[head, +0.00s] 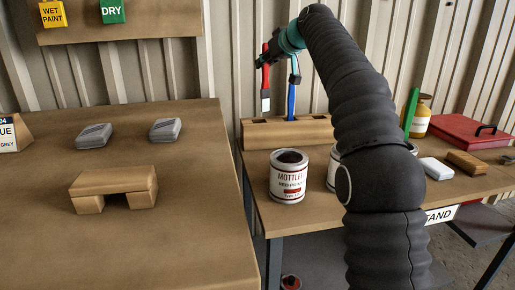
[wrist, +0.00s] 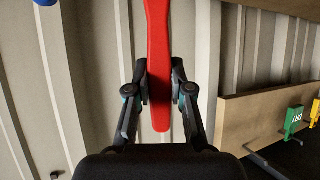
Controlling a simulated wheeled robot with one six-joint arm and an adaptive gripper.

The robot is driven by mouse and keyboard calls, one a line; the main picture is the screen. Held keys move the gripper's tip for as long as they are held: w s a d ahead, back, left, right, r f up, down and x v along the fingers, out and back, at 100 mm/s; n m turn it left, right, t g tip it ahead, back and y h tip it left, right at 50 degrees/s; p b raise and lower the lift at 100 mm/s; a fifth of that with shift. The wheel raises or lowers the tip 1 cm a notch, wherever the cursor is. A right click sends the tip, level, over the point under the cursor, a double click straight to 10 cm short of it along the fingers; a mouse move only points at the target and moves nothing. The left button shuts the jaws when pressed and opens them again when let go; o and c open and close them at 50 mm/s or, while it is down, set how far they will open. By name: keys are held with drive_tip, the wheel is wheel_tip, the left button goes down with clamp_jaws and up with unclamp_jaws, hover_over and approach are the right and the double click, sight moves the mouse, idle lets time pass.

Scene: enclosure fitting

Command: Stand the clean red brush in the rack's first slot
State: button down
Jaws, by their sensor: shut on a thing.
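The red brush (head: 265,78) hangs upright, bristles down, in the head view. My gripper (head: 266,60) is shut on its red handle; the wrist view shows the handle (wrist: 158,40) between the two fingers (wrist: 159,82). The wooden rack (head: 255,134) stands on the right-hand bench. The brush's pale lower end is just above the rack's leftmost slot (head: 261,122), seemingly apart from it; its exact depth over the slot is hard to tell. A blue brush (head: 292,92) stands in the slot to the right.
A labelled paint can (head: 289,177) stands in front of the rack, with another can partly behind my arm. A green handle (head: 410,112), a yellow bottle (head: 417,118) and a red case (head: 465,132) are at right. The left table (head: 150,235) holds grey blocks and a wooden bridge.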

sight(263, 98)
drive_tip(key=shift+w+a+f+b, duration=0.1)
drive_tip(key=shift+a+f+b, duration=0.4)
drive_tip(key=shift+f, duration=1.45)
drive_tip(key=shift+s+a+f+b, duration=0.15)
drive_tip(key=shift+f+b, duration=0.8)
drive_tip(key=shift+f, duration=1)
drive_tip(key=shift+w+a+f+b, duration=0.25)
drive_tip(key=shift+f+b, duration=0.45)
drive_tip(key=shift+f, duration=1.25)
drive_tip(key=shift+s, duration=0.1)
drive_tip(key=shift+f, duration=0.15)
drive_tip(key=c, duration=1)
unclamp_jaws()
drive_tip(key=shift+c, duration=0.2)
